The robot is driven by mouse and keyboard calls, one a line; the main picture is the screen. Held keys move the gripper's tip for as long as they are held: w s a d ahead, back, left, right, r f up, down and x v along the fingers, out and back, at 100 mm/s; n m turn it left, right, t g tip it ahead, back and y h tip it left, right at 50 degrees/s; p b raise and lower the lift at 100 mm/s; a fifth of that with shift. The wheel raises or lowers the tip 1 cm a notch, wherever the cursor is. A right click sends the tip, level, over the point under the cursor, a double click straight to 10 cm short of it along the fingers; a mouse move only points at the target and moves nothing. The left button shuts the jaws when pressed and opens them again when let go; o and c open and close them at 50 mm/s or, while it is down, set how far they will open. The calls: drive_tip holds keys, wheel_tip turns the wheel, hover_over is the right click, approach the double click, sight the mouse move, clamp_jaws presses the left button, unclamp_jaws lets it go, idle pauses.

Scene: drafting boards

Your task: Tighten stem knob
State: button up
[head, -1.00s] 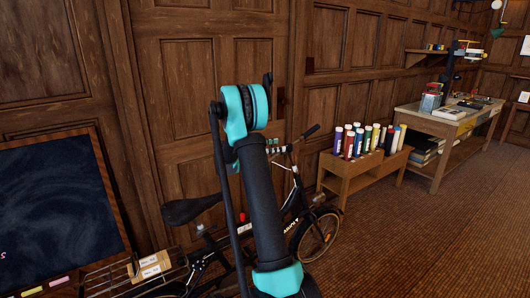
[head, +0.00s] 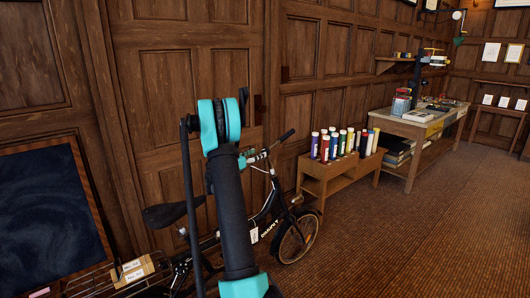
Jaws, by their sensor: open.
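A black bicycle (head: 268,226) stands in front of the panelled wall, with its handlebar grip (head: 287,136), saddle (head: 165,214) and front wheel (head: 297,239) showing. My black and teal arm rises in front of its middle and hides part of the frame and handlebar. I cannot make out the stem knob; the stem area is small and partly behind my arm. Small teal pieces show by the handlebar just right of my arm, but I cannot tell what they belong to. My gripper's fingers are not visible.
A low wooden bench (head: 318,187) with several coloured tubes (head: 345,144) stands right of the bicycle. A workbench (head: 405,128) is farther right. A dark board (head: 45,215) stands at the left, near a small box (head: 133,269). Open carpeted floor (head: 410,240) lies at the right.

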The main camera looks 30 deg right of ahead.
sight(265, 149)
drive_tip(key=x, duration=0.6)
drive_tip(key=shift+d, duration=0.3)
drive_tip(key=c, duration=1.2)
drive_tip(key=shift+m+g, duration=0.3)
drive_tip(key=m+g, duration=0.2)
drive_tip(key=shift+w+g, duration=0.1)
drive_tip(key=shift+g, duration=0.2)
drive_tip(key=m+g, duration=0.4)
drive_tip(key=g, duration=0.1)
drive_tip(key=shift+m, duration=0.3)
drive_tip(key=m+g+y, duration=0.2)
drive_tip(key=m, duration=0.1)
drive_tip(key=m+g+y, duration=0.1)
drive_tip(key=m+g, duration=0.1)
drive_tip(key=g, duration=0.1)
drive_tip(key=shift+m+g+y, duration=0.3)
drive_tip(key=shift+m+y, duration=0.1)
